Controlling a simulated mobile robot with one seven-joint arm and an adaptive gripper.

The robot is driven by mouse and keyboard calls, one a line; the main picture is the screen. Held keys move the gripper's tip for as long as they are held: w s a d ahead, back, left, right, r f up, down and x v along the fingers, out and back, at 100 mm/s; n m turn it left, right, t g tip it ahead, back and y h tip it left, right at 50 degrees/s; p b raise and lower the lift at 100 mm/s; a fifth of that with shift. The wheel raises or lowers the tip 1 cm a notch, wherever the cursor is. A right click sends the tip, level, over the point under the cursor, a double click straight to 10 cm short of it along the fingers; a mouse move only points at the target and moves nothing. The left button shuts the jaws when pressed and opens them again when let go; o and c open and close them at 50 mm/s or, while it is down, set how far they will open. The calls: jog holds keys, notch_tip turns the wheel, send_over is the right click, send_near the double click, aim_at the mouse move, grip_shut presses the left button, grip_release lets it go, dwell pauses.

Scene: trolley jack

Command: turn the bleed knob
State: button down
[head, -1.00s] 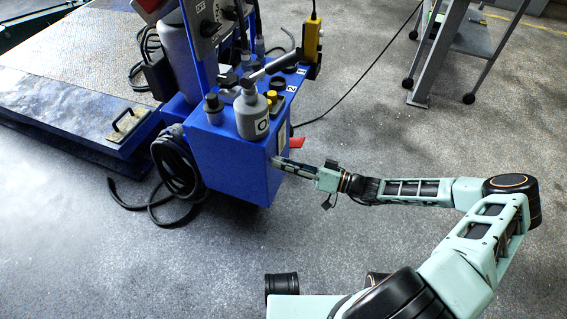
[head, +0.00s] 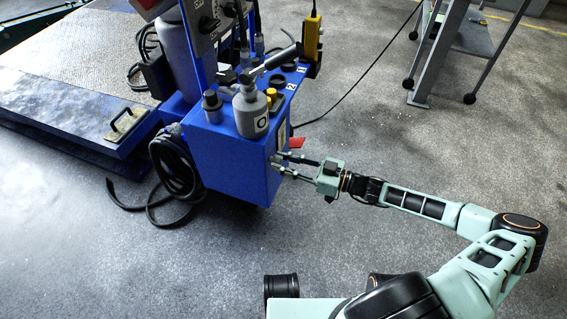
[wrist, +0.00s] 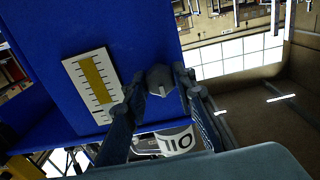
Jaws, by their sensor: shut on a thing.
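The bleed knob (wrist: 160,80) is a dark grey faceted knob on the blue housing (wrist: 105,35). In the wrist view it sits between my two fingertips. My gripper (wrist: 157,82) is shut on it, one finger on each side. In the head view my gripper (head: 279,163) reaches the right side face of the blue housing (head: 228,165) from the right. The fingers show spread one above the other there, and the knob itself is too small to make out clearly.
A white scale plate with a yellow strip (wrist: 93,85) is beside the knob. A grey oil bottle (head: 250,112) stands on the housing top. A red part (head: 297,142) sticks out just above my gripper. Black hose coils (head: 175,165) hang at the left.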

dwell(0.4)
jog(key=c, duration=1.6)
grip_release()
jog(key=v, duration=1.2)
